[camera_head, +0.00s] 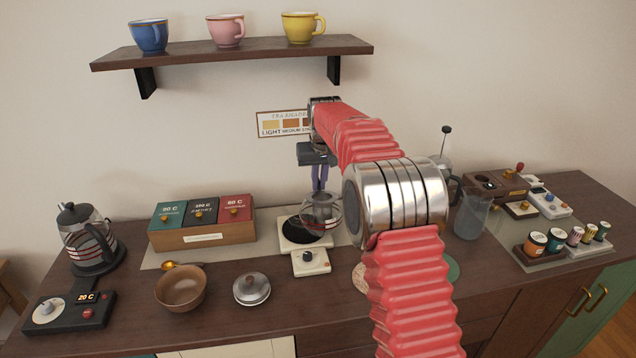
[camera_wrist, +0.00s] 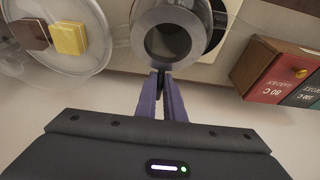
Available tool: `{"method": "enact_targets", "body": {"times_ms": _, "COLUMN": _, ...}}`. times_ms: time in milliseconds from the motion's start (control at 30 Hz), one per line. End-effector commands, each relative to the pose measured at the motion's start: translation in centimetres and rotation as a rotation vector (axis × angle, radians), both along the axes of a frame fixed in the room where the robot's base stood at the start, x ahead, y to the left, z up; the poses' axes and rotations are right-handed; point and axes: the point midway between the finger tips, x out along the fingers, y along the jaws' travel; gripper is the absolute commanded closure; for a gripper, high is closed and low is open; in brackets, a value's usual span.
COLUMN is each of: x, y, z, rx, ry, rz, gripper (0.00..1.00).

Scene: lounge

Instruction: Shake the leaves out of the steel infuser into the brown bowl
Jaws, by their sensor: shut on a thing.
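My gripper (camera_head: 318,186) hangs over the back middle of the counter, with its purple fingers pointing down. In the wrist view its fingers (camera_wrist: 163,84) are shut at the rim of a grey, ring-shaped vessel that looks like the steel infuser (camera_wrist: 172,14). Its inside is dark, and I cannot tell whether leaves are in it. In the head view a glass-like vessel (camera_head: 321,212) shows below the fingers, above a white heater or scale; what is held there is hard to make out. The brown bowl (camera_head: 180,290) stands upright at the front left, well apart from my gripper.
A silver lid (camera_head: 251,289) lies right of the bowl, and a gold scoop (camera_head: 182,264) behind it. A tea box (camera_head: 203,222) stands at the back, a glass kettle (camera_head: 86,236) at far left. A pitcher (camera_head: 473,213) stands right. A cup shelf (camera_head: 235,51) is above.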

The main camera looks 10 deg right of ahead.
Motion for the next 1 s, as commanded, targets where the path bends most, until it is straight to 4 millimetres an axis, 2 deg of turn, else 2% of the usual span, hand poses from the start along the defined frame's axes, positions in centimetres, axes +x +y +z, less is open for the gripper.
{"method": "enact_targets", "body": {"times_ms": 1000, "x": 0.0, "y": -0.1, "z": 1.9, "rx": -0.001, "ry": -0.001, "rz": 0.000, "gripper": 1.00}}
